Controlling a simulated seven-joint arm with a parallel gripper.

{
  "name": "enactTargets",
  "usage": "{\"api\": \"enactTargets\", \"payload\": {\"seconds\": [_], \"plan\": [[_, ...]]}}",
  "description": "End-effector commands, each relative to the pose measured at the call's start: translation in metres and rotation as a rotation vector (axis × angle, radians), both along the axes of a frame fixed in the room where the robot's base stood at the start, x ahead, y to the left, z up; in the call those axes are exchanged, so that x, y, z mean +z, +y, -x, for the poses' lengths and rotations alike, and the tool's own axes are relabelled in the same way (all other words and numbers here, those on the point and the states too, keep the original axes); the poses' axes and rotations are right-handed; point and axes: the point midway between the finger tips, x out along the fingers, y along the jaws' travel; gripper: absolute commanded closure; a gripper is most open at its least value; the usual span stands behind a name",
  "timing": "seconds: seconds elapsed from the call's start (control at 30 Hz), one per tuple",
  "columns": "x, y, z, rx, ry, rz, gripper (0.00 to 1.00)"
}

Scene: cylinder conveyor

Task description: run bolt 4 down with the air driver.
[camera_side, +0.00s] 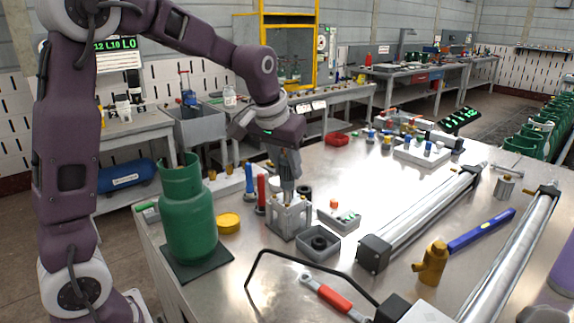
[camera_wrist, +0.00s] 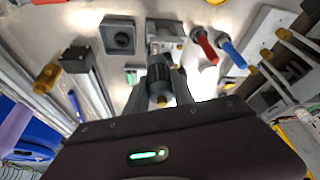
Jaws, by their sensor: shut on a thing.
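My gripper (camera_side: 286,158) points down in the side view and is shut on a grey, upright tool, which looks like the air driver (camera_side: 290,184). The wrist view shows the driver (camera_wrist: 158,72) as a dark cylinder with a brass-coloured end between my fingers (camera_wrist: 162,86). Its lower end is at a grey block with upright posts (camera_side: 289,219). I cannot tell whether it touches. Bolt 4 cannot be picked out; the driver and fingers cover part of the block.
Red (camera_side: 261,194) and blue (camera_side: 249,178) handled tools stand just left of the block. A green gas cylinder (camera_side: 188,222) stands further left. A small square grey tray (camera_side: 319,242) is in front. Long metal cylinders (camera_side: 430,212) lie to the right. A black curved hose (camera_side: 290,252) crosses the front.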

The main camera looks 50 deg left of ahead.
Motion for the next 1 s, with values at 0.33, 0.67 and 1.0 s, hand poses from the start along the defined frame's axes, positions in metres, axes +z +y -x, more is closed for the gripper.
{"api": "enactTargets", "payload": {"seconds": [0.33, 0.67, 1.0], "plan": [[0.0004, 0.0001, -0.0002, 0.000, -0.002, -0.001, 1.00], [-0.0007, 0.0000, -0.0003, 0.000, -0.002, -0.001, 1.00], [-0.0050, 0.0001, -0.0002, 0.000, -0.001, 0.000, 1.00]]}}
